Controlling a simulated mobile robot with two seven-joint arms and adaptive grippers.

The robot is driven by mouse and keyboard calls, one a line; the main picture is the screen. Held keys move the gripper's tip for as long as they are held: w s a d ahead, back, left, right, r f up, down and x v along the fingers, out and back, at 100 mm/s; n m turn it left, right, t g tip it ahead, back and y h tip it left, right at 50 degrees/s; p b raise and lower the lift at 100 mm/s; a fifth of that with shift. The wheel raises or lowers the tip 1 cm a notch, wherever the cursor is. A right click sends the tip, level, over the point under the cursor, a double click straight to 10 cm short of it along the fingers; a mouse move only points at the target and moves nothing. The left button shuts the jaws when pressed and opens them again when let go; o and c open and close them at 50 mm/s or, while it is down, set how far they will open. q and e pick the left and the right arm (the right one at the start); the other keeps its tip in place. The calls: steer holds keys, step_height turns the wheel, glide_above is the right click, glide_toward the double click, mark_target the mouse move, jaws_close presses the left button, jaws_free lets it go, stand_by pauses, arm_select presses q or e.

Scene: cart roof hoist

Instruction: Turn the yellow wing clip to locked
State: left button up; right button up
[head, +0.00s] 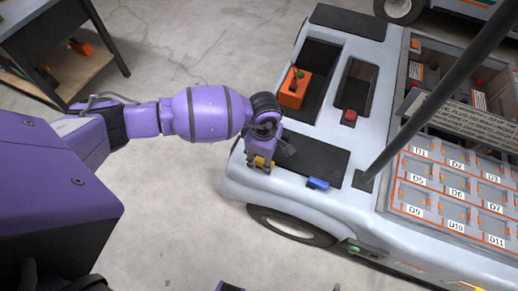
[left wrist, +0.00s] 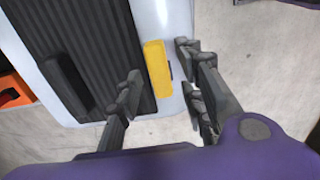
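The yellow wing clip (left wrist: 157,67) is a flat bar on the pale cart body, along the edge of the black ribbed panel (left wrist: 110,50). In the head view the yellow clip (head: 262,163) is partly hidden by my left gripper (head: 259,160), which points down over the cart's near left corner. In the left wrist view my left gripper (left wrist: 160,80) is open, with fingers on either side of the clip's line and visible gaps to it. A blue clip (head: 318,183) sits at the panel's near edge, to the right.
An orange box with a lever (head: 293,88) and a red button (head: 350,115) are on the cart top. A dark post (head: 430,100) rises at the right, beside labelled bins (head: 455,190). A workbench (head: 60,45) stands upper left; the floor between is clear.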

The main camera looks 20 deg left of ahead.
arm_select(q)
steer(key=shift+f, duration=0.1)
jaws_close()
arm_select(e)
steer(key=shift+s+d+f, duration=0.1)
steer(key=shift+s, duration=0.05)
